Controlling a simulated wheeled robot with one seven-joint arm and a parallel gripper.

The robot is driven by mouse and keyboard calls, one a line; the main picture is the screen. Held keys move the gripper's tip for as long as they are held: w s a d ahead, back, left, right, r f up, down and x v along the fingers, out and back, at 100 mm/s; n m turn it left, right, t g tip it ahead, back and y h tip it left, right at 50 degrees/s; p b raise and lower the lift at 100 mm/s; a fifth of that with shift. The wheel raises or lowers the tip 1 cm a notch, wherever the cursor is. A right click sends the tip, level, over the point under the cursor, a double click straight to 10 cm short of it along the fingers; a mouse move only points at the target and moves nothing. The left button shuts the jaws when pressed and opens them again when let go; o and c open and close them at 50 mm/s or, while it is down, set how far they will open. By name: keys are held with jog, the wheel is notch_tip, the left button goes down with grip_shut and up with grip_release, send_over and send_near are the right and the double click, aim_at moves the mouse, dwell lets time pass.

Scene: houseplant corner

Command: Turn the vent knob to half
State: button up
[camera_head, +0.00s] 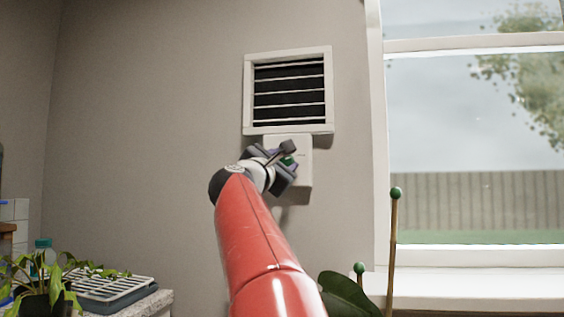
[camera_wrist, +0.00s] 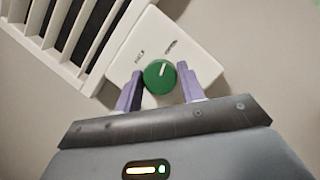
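The vent (camera_head: 290,92) is a white frame with dark slatted gaps on the wall; part of it shows in the wrist view (camera_wrist: 68,35). Below it is a white control box (camera_head: 304,160), also in the wrist view (camera_wrist: 185,38). The green knob (camera_wrist: 159,77) on the box has a pale pointer mark near its upper edge, and printed labels too small to read surely. My gripper (camera_wrist: 160,88) has its two purple fingers apart, one on each side of the knob. I cannot tell whether the fingers touch it. In the head view, my gripper (camera_head: 280,162) mostly hides the knob.
A window (camera_head: 475,150) with a white frame and sill is at the right. A potted plant (camera_head: 45,285) and a slatted tray (camera_head: 105,287) stand at lower left. Green-tipped stakes (camera_head: 393,240) and a large leaf (camera_head: 345,295) rise at lower right. The wall around the vent is bare.

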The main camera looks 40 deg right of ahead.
jog(key=c, duration=0.5)
jog(key=shift+n, duration=0.4)
jog(key=n+t, duration=0.2)
jog(key=n, duration=0.1)
jog(key=shift+n+y, duration=0.3)
jog(key=n+t, duration=0.1)
jog(key=n, duration=0.1)
jog(key=n+y+p, duration=0.1)
jog(key=n, duration=0.2)
jog(key=shift+s+d+r+t, duration=0.1)
jog(key=shift+r+t, duration=0.05)
jog(key=shift+t, duration=0.25)
jog(key=n+y+p, duration=0.1)
jog(key=n, duration=0.1)
jog(key=n+t+y+p, duration=0.1)
jog(key=n, duration=0.2)
jog(key=shift+t, duration=0.3)
jog(key=shift+n+t+y, duration=0.5)
jog(key=shift+n+y, duration=0.6)
jog(key=shift+n, duration=1.5)
